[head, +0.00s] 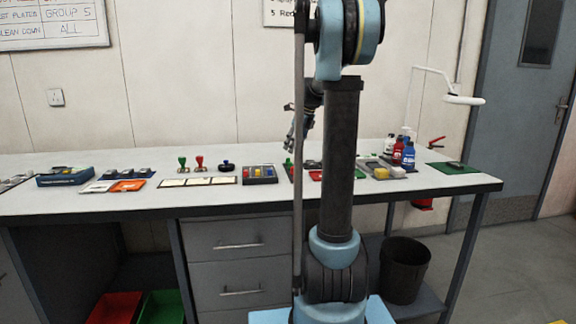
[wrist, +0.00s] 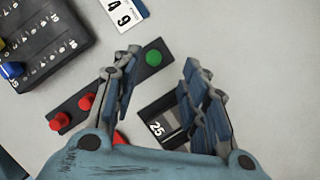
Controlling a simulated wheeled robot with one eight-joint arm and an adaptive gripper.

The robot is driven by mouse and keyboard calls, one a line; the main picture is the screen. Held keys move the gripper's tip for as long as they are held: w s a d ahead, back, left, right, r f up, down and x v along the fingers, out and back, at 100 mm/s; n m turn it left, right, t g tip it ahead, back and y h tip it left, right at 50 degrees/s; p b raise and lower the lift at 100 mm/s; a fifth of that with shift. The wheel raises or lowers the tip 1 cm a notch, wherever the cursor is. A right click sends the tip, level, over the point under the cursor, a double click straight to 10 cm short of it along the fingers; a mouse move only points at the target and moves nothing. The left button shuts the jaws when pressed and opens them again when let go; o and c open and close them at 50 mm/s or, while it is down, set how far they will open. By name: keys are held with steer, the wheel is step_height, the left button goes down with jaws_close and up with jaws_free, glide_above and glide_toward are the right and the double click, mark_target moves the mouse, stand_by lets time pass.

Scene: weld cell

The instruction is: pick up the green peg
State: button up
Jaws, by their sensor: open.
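The green peg (wrist: 153,58) shows from above as a round green top near the upper right end of a narrow dark strip (wrist: 120,80) in the wrist view. Red pegs (wrist: 86,101) stand along the same strip toward the lower left. My gripper (wrist: 162,58) is open and empty, with its fingers reaching down on either side of the green peg, apart from it. In the head view my gripper (head: 291,130) hangs above the bench, and a small green spot (head: 289,162) below it looks like the peg. My arm hides part of that area.
A dark numbered block (wrist: 40,45) with a blue peg (wrist: 11,70) lies at upper left in the wrist view. A dark piece marked 25 (wrist: 160,118) lies near the right finger. Stamps (head: 199,162) and bottles (head: 408,155) stand along the bench (head: 90,205).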

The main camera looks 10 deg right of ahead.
mark_target(288, 161)
steer(key=shift+s+x, duration=0.2)
steer(key=shift+x, duration=1.3)
steer(key=shift+s+x, duration=0.2)
steer(key=shift+x, duration=1.35)
steer(key=shift+a+f, duration=0.1)
steer(key=c, duration=0.8)
